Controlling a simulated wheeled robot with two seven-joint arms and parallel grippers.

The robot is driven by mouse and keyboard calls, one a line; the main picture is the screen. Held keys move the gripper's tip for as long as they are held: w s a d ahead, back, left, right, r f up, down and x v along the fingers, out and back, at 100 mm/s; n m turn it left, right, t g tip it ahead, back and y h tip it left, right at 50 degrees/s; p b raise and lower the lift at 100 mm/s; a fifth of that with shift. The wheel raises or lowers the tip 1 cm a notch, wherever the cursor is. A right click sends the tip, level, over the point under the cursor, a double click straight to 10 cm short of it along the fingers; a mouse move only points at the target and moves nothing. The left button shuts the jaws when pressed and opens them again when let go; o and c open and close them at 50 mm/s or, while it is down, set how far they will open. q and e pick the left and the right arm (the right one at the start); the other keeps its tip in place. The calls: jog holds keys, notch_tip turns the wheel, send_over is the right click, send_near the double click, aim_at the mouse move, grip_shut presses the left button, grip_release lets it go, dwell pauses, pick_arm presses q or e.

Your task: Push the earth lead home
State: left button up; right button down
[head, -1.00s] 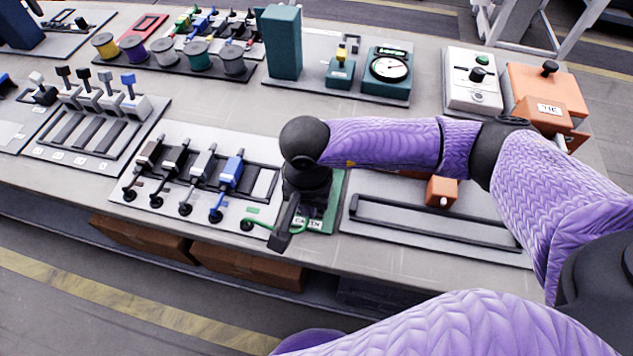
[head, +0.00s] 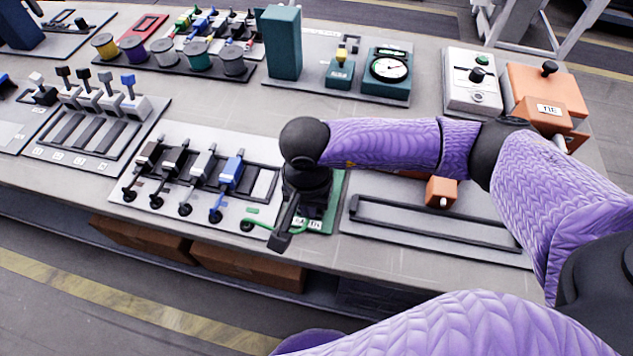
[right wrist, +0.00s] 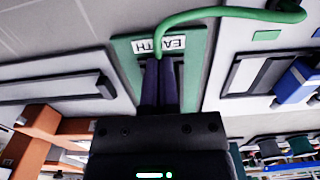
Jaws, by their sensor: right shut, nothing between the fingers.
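The green earth lead (head: 262,222) runs from a round black base (head: 247,225) on the grey board to my right gripper (head: 281,236). In the right wrist view the lead (right wrist: 185,15) curves over the green plate (right wrist: 122,52) and its end meets the fingertips (right wrist: 160,66). The plate carries a white EARTH label (right wrist: 172,44). The right gripper is shut and empty, its tips at the plate beside the lead's end. The fingers hide the lead's tip and whatever it meets. The green plate (head: 330,214) is largely behind my wrist in the head view. My left gripper is out of view.
Left of the gripper, a board (head: 125,195) carries brown, black, grey and blue plugs with cables. Right of it lies a long grey tray (head: 435,228) with an orange block (head: 441,191). The bench's front edge is close to the gripper. A teal gauge box (head: 387,90) stands farther back.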

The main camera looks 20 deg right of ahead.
dwell(0.4)
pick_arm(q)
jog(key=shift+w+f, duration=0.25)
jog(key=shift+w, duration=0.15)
pick_arm(e)
jog(key=shift+w+d, duration=0.25)
jog(key=shift+w, duration=0.05)
pick_arm(q)
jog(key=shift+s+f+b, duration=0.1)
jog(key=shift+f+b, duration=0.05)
jog(key=shift+b, duration=0.25)
pick_arm(e)
jog(key=shift+w+d, duration=0.1)
jog(key=shift+w, duration=0.1)
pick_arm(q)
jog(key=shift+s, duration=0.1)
pick_arm(e)
jog(key=shift+w+d, duration=0.2)
jog(key=shift+w, duration=0.1)
pick_arm(q)
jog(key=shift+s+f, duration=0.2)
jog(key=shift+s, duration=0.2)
jog(key=shift+b, duration=0.3)
pick_arm(e)
jog(key=shift+w+d, duration=0.1)
jog(key=shift+w, duration=0.05)
